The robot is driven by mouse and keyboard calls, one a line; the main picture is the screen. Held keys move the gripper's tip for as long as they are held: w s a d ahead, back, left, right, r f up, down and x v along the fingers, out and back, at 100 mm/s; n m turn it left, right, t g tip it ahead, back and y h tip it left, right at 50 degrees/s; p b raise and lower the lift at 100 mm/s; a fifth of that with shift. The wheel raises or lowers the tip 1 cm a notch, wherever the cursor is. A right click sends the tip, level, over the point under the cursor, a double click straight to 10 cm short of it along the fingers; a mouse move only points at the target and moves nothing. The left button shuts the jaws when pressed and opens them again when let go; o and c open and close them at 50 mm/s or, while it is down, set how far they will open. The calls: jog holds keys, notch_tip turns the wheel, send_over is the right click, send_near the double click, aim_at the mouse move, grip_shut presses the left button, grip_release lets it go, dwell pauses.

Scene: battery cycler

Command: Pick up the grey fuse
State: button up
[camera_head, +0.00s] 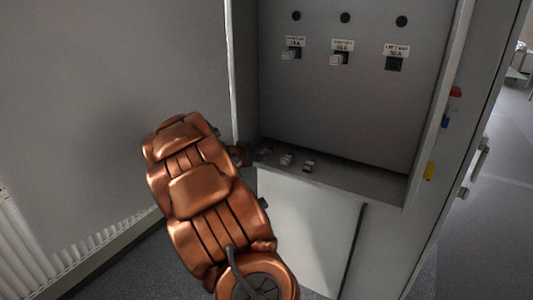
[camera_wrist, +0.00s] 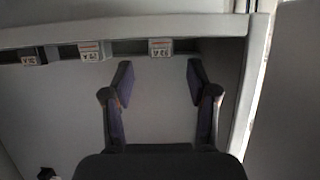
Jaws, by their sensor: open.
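In the wrist view my gripper (camera_wrist: 158,78) is open and empty, its two dark fingers apart. Just beyond the fingertips is a row of small blocks with labelled faces. The right block (camera_wrist: 160,47) is light and lies between the line of the fingers. The middle block (camera_wrist: 92,52) is light grey, and the left block (camera_wrist: 30,58) looks darker. I cannot tell surely which is the grey fuse. In the head view, small fuse-like pieces (camera_head: 287,160) and (camera_head: 309,166) sit on the cabinet ledge.
Cabinet side walls flank the ledge (camera_head: 370,181). A radiator (camera_head: 22,250) stands at the left.

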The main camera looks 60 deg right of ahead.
jog(key=shift+p+x, duration=0.55)
jog(key=shift+x, duration=1.55)
jog(key=shift+a+f, duration=0.15)
grip_shut()
